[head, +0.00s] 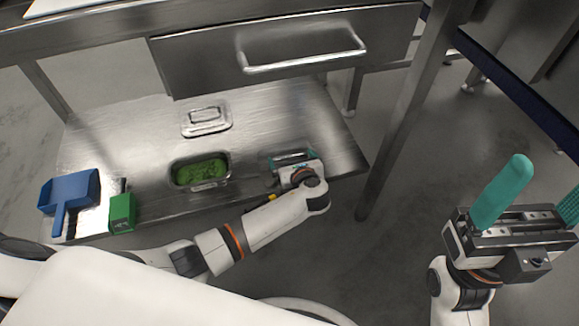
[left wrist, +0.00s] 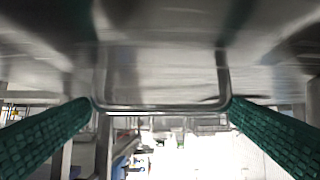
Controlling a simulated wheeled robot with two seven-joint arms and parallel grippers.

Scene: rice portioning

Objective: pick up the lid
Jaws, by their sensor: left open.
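A metal lid (head: 207,120) with a raised middle lies flat on the steel shelf. An open metal pan (head: 173,172) with green contents stands in front of it. My left gripper (head: 290,157) is low over the shelf to the right of the pan, apart from that lid. In the left wrist view its teal fingers (left wrist: 160,106) are wide apart. My right gripper (head: 535,190) is open and empty at the right.
A blue scoop (head: 72,188) and a green box (head: 122,212) are at the shelf's left end. A steel drawer (head: 290,50) with a bar handle overhangs the shelf's back. A table leg (head: 392,140) stands right of the shelf. Bare shelf shows behind my left gripper.

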